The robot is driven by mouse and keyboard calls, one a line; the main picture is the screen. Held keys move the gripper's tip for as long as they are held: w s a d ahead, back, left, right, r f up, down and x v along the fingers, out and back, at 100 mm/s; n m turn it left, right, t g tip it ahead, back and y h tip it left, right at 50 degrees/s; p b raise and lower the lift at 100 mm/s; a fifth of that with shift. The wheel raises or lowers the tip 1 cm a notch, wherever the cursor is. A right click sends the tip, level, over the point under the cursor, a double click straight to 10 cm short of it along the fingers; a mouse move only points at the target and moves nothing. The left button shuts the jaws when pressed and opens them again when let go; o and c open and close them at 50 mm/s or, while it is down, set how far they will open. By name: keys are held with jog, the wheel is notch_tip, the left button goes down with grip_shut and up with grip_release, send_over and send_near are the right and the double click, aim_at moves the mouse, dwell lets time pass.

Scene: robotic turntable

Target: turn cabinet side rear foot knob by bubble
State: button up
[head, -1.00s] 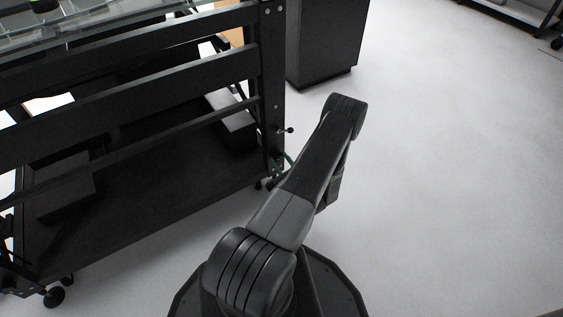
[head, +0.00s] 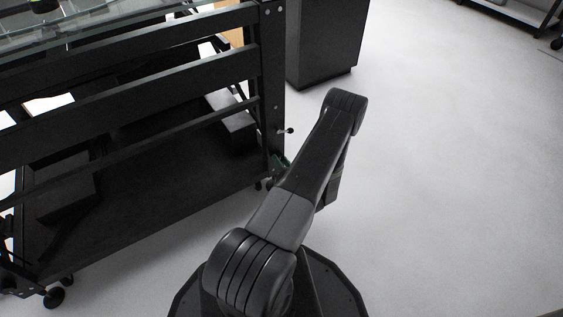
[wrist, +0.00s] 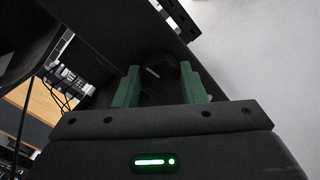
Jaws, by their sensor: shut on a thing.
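My gripper (wrist: 160,85) shows in the wrist view as two green fingers, one on each side of a dark round knob (wrist: 159,70). The fingers are shut on this knob, low on the black cabinet frame. The knob is dark and its details are hard to make out. The foot and knob are hidden there. I cannot make out a bubble level in either view.
The black frame (head: 130,100) with its lower shelf (head: 140,215) fills the left. A small lever with a round end (head: 289,130) sticks out of the leg above the gripper. A dark cabinet (head: 325,45) stands behind. The pale floor (head: 460,180) at right is clear.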

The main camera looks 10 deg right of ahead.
jog(key=m, duration=0.5)
jog(key=shift+m+g, duration=0.3)
jog(key=m, duration=0.4)
jog(key=shift+d+m, duration=0.1)
jog(key=shift+m, duration=0.2)
jog(key=o, duration=1)
jog(key=p+v, duration=0.2)
jog(key=v, duration=0.5)
jog(key=p+v, duration=0.2)
jog(key=v, duration=0.5)
jog(key=shift+w+d+r, duration=0.1)
jog(key=shift+d+r, duration=0.05)
jog(key=shift+r, duration=0.1)
